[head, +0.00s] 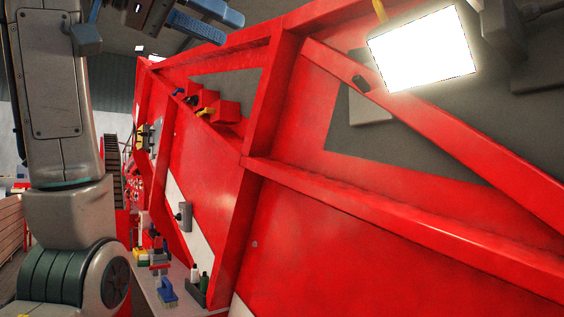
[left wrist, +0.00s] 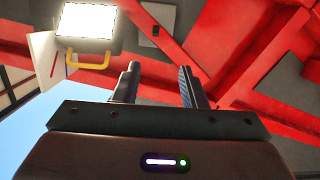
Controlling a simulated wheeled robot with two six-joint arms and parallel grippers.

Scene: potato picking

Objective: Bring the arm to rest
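My left arm (head: 60,130) rises along the left side of the head view. My left gripper (head: 230,29) is at the top left, partly cut off by the upper edge, in front of the red wall. In the left wrist view my left gripper (left wrist: 158,70) points up, its two dark fingers apart with nothing between them. It touches nothing that I can see. My right arm and gripper are in neither view.
A red framed wall (head: 330,220) fills the middle and right. A bright lamp (head: 423,48) with a yellow handle (left wrist: 87,64) is at the upper right. Below, a bench (head: 157,297) carries bottles and a blue tool (head: 166,290). Red bins (head: 222,110) hang on the wall.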

